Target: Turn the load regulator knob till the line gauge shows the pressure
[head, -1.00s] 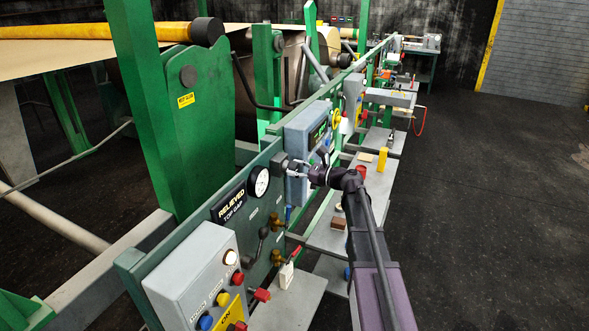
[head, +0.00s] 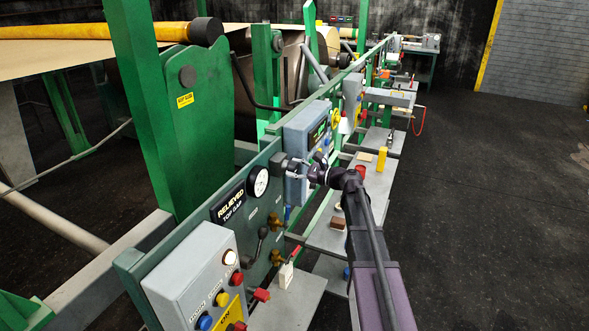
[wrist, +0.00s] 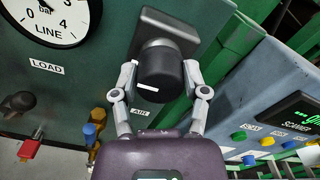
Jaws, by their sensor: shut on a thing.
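The load regulator knob (wrist: 160,68) is a black round knob with a small white mark, on a dark square body on the green panel. My gripper (wrist: 159,79) has its two grey fingers shut on the knob, one on each side. In the head view my gripper (head: 302,167) reaches the regulator from the right. The line gauge (wrist: 50,18), a white dial marked LINE and bar, is cut off at the top left of the wrist view. The gauge (head: 257,182) is too small in the head view to read its needle.
A blue-grey scanner box (wrist: 275,110) with a lit display and coloured buttons stands close on the right. A red-handled valve (wrist: 30,146) and brass fittings (wrist: 97,121) are below left. A grey button box (head: 190,285) is nearer the camera.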

